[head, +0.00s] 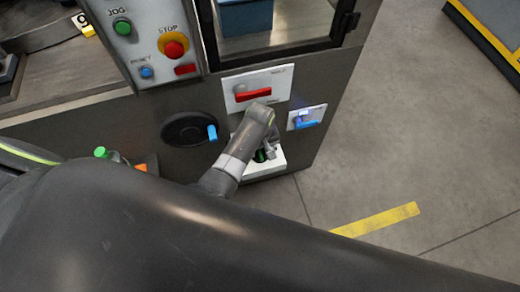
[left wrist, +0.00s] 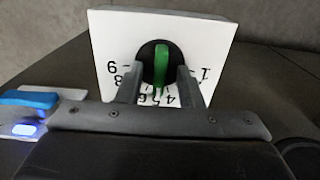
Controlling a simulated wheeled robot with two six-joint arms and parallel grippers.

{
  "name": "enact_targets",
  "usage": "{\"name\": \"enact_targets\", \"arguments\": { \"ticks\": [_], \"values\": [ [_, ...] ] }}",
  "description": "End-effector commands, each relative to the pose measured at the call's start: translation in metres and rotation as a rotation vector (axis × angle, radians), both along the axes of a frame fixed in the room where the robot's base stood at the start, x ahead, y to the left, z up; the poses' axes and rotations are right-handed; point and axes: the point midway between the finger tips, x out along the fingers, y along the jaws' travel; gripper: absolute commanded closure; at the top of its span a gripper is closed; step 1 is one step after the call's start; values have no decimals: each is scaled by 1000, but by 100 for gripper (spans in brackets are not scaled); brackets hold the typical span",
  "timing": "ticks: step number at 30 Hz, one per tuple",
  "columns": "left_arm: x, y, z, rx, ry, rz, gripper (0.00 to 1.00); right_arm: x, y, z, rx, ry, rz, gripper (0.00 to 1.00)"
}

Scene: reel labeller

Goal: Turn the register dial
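The register dial is a white plate (left wrist: 105,40) with black numbers around a black disc that carries a green knob (left wrist: 161,62). The numbers appear upside down in the left wrist view, with the green bar nearly upright there. In the head view the plate (head: 270,168) sits low on the machine front, partly covered by my arm. My left gripper (left wrist: 160,90) is open, one finger on each side of the green knob, with visible gaps to it. It also shows at the dial in the head view (head: 268,152). My right gripper is not in view.
A red handle (head: 253,93) on a white plate is just above the dial. A blue switch (head: 307,123) is to its right, a black handwheel with a blue grip (head: 212,132) to its left. The button panel (head: 140,48) is upper left. Open floor lies right.

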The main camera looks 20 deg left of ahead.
Motion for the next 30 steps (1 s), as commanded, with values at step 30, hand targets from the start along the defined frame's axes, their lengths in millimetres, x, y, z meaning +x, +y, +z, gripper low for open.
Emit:
{"name": "enact_targets", "arguments": {
  "ticks": [30],
  "values": [
    [0,0,3,1,1,235,100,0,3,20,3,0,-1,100]
  ]
}}
